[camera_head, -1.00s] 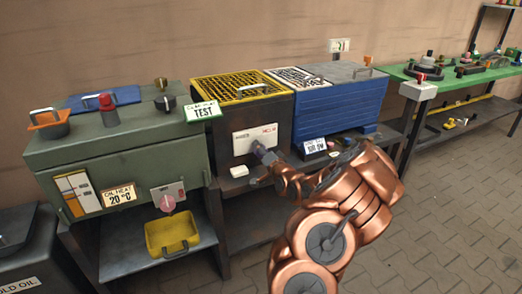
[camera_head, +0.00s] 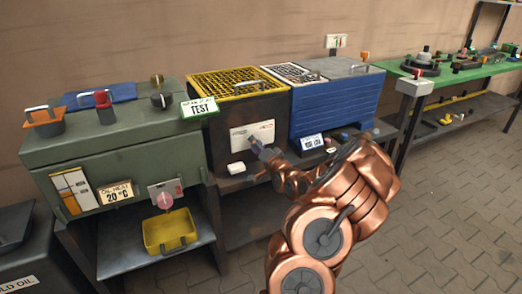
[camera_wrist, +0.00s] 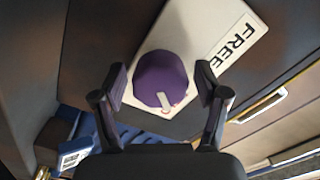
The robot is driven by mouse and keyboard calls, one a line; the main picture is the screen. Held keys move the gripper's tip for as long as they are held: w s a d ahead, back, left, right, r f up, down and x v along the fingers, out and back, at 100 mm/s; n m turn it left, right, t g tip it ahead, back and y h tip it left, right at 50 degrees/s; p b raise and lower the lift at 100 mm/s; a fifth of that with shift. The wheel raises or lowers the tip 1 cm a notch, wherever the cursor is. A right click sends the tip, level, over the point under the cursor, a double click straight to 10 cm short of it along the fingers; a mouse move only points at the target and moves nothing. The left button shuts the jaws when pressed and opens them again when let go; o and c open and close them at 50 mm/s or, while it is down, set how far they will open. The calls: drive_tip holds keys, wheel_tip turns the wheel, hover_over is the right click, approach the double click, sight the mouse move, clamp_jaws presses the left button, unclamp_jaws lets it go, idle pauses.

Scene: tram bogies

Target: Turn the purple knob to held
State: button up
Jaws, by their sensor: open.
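The purple knob (camera_wrist: 160,72) is round with a pale pointer mark at its lower edge in the wrist view. It sits on a white plate (camera_wrist: 199,25) marked FREE at one end. My gripper (camera_wrist: 163,88) is open, with one finger on each side of the knob. Thin gaps seem to show beside the knob; I cannot tell whether a finger touches it. In the head view my gripper (camera_head: 258,148) is at the white plate (camera_head: 240,137) on the dark box with the yellow grating (camera_head: 233,83). The knob is hidden there behind the gripper.
A green-grey oil heater (camera_head: 110,150) with a pink knob (camera_head: 165,201) stands to the left, above a yellow tray (camera_head: 168,233). A blue ribbed box (camera_head: 335,105) stands to the right. A green table (camera_head: 450,70) is farther right. The paved floor in front is clear.

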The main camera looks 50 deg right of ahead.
drive_tip(key=v, duration=1.2)
idle(0.3)
drive_tip(key=shift+w, duration=0.1)
idle(0.4)
drive_tip(key=w+a+f+n+g+y, duration=0.1)
drive_tip(key=a+f+n+g+y, duration=0.25)
drive_tip(key=a, duration=0.55)
drive_tip(key=w+a+f+n+g+y, duration=0.1)
drive_tip(key=a+f+n+g+y, duration=0.3)
drive_tip(key=a, duration=0.6)
drive_tip(key=s+a+r+n+g+h, duration=0.1)
drive_tip(key=s+a+r+n+g, duration=0.4)
drive_tip(key=s+a, duration=0.75)
drive_tip(key=s+a+r+n+g+h, duration=0.1)
drive_tip(key=s+a+r+n+g, duration=0.4)
drive_tip(key=s, duration=1.1)
drive_tip(key=a+r+m+p, duration=0.1)
drive_tip(key=a+r+p, duration=0.1)
drive_tip(key=r+p, duration=0.9)
drive_tip(key=s+a+r+m+g+p, duration=0.1)
drive_tip(key=a+r+p, duration=0.1)
drive_tip(key=r+p, duration=0.9)
wheel_tip(320, 180, up, 2)
drive_tip(key=shift+r+p, duration=0.15)
drive_tip(key=shift+p, duration=0.15)
